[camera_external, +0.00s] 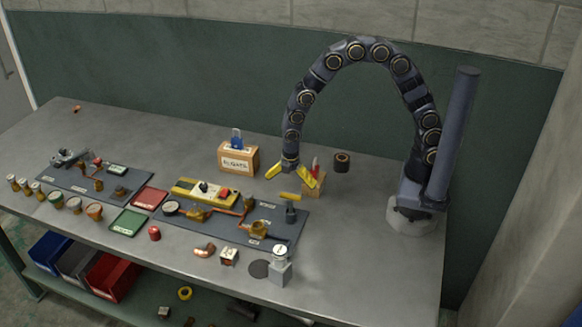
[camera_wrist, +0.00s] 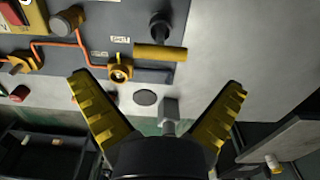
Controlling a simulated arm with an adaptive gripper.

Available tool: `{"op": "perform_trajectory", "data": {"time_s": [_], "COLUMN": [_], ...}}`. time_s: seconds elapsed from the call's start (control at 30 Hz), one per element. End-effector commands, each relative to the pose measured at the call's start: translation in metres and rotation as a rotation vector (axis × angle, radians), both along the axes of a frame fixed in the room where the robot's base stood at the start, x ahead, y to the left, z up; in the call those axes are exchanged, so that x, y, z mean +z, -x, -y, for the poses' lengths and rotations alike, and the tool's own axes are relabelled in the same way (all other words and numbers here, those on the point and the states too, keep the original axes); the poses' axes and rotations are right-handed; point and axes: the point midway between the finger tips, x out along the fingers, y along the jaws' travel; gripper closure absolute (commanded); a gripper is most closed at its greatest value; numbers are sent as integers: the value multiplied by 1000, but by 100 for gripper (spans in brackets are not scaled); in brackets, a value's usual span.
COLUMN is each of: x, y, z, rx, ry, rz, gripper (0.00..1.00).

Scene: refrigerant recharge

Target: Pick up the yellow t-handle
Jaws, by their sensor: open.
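The yellow t-handle (camera_external: 290,196) shows as a short horizontal bar at the right end of the dark board (camera_external: 262,237), just above a dark fitting (camera_external: 290,214). In the wrist view the yellow t-handle (camera_wrist: 160,52) lies crosswise, a little beyond and between my fingertips. My gripper (camera_external: 290,178) hangs above the handle with its yellow fingers spread wide. In the wrist view my gripper (camera_wrist: 160,82) is open and empty, and its fingers appear apart from the handle. I cannot tell how the handle joins the fitting.
A cardboard box (camera_external: 238,158) stands behind the board, and a small wooden block holding a red-handled tool (camera_external: 316,166) is close to my gripper. A dark cylinder (camera_external: 342,162) is to the right. A grey canister (camera_external: 280,268) stands in front. The table's right side is clear.

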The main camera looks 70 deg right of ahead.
Motion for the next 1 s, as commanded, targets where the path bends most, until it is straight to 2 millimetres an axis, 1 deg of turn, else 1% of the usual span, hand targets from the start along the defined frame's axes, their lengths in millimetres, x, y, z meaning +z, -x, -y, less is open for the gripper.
{"op": "perform_trajectory", "data": {"time_s": [0.03, 0.17, 0.3, 0.43, 0.5, 0.67, 0.77, 0.8, 0.83, 0.9, 1.0], "x": [-5, -15, -37, -54, -57, -57, -56, -56, -56, -56, -56], "y": [1, 1, 2, 1, 1, 0, 0, 0, 0, 0, 0], "z": [1, 1, 1, 0, 0, 0, 0, 0, 0, 0, 0], "rx": [-1, -3, -4, -4, -5, -5, -5, -5, -5, -5, -5], "ry": [2, 1, 3, 2, 1, 0, 0, 0, 0, 0, 0], "rz": [-4, -4, -7, -3, -2, 0, 0, 0, 0, 0, 0], "gripper": [0, 0, 0, 0, 0, 0, 38, 55, 65, 68, 68]}}
